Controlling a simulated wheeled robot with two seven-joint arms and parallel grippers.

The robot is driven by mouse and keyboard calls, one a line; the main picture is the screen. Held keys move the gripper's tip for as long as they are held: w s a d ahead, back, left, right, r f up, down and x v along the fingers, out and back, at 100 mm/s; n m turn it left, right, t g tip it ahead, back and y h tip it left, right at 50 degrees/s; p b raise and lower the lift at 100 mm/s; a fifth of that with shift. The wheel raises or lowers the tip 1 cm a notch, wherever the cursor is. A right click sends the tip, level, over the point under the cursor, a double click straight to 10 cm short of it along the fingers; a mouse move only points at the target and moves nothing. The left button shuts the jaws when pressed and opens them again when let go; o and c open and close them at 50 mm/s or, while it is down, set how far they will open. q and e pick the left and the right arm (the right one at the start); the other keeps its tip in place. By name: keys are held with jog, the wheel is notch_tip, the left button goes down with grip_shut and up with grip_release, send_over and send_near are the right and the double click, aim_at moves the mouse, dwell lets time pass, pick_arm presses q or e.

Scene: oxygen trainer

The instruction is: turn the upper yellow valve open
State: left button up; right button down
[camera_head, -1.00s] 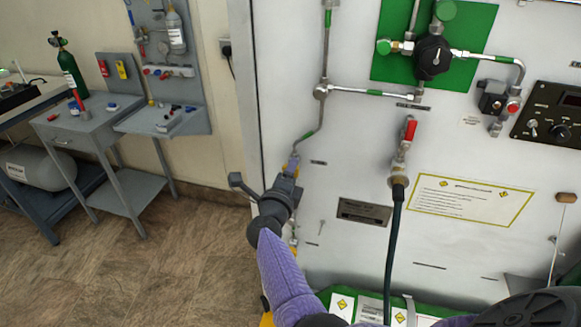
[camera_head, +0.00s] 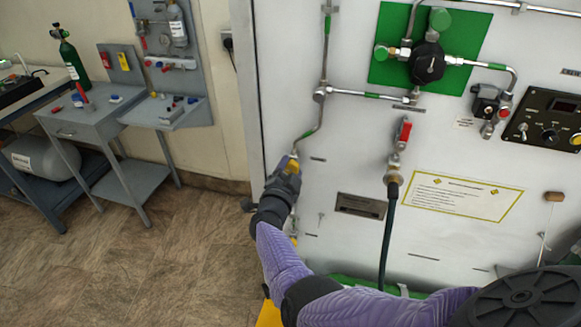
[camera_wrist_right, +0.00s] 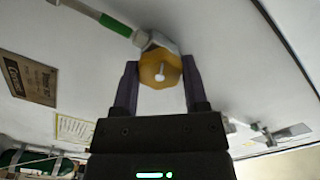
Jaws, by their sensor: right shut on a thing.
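The upper yellow valve (camera_head: 292,165) sits at the lower end of the thin pipe on the left side of the white panel. In the right wrist view its yellow knob (camera_wrist_right: 160,69) shows face on, with a small pale screw in the middle. My right gripper (camera_head: 289,170) is shut on the valve, with one purple finger on each side of the knob; it also shows in the right wrist view (camera_wrist_right: 159,88). A second bit of yellow (camera_head: 294,239) shows lower down behind my right arm, mostly hidden. My left gripper is not in view.
A red-handled valve (camera_head: 404,131) with a dark hose (camera_head: 386,240) stands on the panel right of my arm. A green plate with a black regulator (camera_head: 427,64) is above. A grey workbench (camera_head: 75,125) stands at the far left; the floor between is clear.

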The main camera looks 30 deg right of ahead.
jog(key=n, duration=0.2)
jog(key=shift+n, duration=0.4)
jog(key=n+p, duration=0.1)
jog(key=n, duration=0.3)
jog(key=shift+a+n, duration=0.1)
jog(key=shift+n, duration=1.4)
jog(key=shift+f+n, duration=0.1)
jog(key=shift+n, duration=1)
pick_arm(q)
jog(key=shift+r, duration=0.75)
pick_arm(e)
jog(key=shift+n, duration=0.3)
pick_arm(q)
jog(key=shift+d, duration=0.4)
pick_arm(e)
jog(key=shift+c, duration=0.5)
grip_release()
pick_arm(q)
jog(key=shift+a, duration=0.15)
